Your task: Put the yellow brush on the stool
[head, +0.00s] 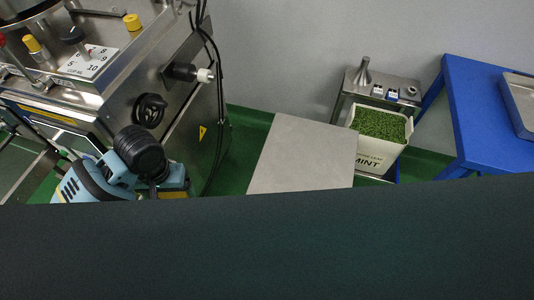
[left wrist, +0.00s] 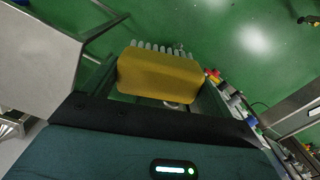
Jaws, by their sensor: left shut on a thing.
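The yellow brush (left wrist: 158,76) shows in the left wrist view as a yellow block with a row of pale bristles on its far side. My left gripper (left wrist: 158,88) is shut on it, with a dark finger at each side. In the head view my left arm hangs by the machine, and its fingers and the brush are not clear. A flat grey square top (head: 305,155), which looks like the stool, stands right of the arm and is bare. A grey top on legs (left wrist: 35,55) also shows left of the brush in the left wrist view. My right gripper is out of view.
A steel machine (head: 190,110) stands at the left, beside my arm. A white bin of green leaf (head: 375,160) and a small metal stand (head: 352,85) are right of the grey top. A blue table (head: 480,115) is farther right. A dark band covers the bottom of the head view.

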